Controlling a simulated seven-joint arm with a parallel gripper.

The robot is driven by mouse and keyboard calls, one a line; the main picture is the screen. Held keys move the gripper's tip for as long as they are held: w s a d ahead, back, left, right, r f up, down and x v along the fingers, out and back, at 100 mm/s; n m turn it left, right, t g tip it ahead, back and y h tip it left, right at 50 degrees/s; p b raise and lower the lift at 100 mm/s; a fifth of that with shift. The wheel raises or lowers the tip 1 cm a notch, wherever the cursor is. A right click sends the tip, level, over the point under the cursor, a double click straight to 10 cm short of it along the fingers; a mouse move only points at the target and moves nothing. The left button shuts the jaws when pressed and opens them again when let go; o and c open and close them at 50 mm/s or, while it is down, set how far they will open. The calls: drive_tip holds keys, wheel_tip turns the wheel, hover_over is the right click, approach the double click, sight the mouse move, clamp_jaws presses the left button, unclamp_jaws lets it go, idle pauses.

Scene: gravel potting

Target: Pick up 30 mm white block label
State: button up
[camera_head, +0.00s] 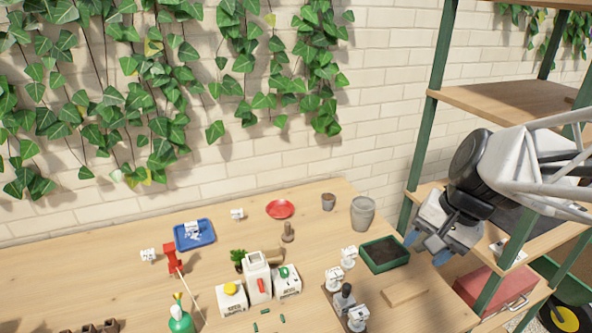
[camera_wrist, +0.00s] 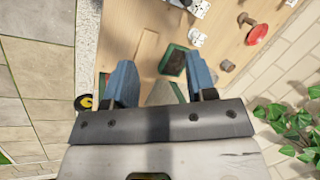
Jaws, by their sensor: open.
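Several small white blocks with dark markings are in the head view; I cannot read their labels or tell which is the 30 mm one. One white block (camera_head: 237,214) is at the back of the table, another (camera_head: 148,255) at the left, and one (camera_head: 192,229) on the blue tray (camera_head: 208,240). More white blocks (camera_head: 349,254) stand near the green-rimmed soil tray (camera_head: 384,266). A white block (camera_wrist: 197,38) also shows in the wrist view. My gripper (camera_head: 428,248) is open and empty, high at the right near the shelf; its blue fingers (camera_wrist: 161,78) are spread in the wrist view.
The wooden shelf rack (camera_head: 505,100) with green posts is close beside my arm. A grey pot (camera_head: 362,213), red saucer (camera_head: 280,209), white cartons (camera_head: 256,278) and a green bottle (camera_head: 181,321) stand on the table. The table's left back is mostly clear.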

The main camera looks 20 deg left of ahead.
drive_tip(key=w+a+f+m+g+y, duration=0.1)
drive_tip(key=w+a+f, duration=0.15)
drive_tip(key=a, duration=0.55)
drive_tip(key=w+a+f+m+g+y, duration=0.15)
drive_tip(key=w+a, duration=0.25)
drive_tip(key=a, duration=0.5)
drive_tip(key=m+g+y, duration=0.4)
drive_tip(key=m+g, duration=0.1)
drive_tip(key=g, duration=0.2)
approach(154, 252)
drive_tip(key=x, duration=0.3)
drive_tip(key=shift+s+a+f, duration=0.15)
drive_tip(key=shift+a+f, duration=0.05)
drive_tip(key=shift+a, duration=0.05)
drive_tip(key=shift+s+a+f, duration=0.2)
drive_tip(key=shift+a, duration=0.15)
drive_tip(key=shift+x, duration=1.3)
drive_tip(key=shift+f, duration=0.1)
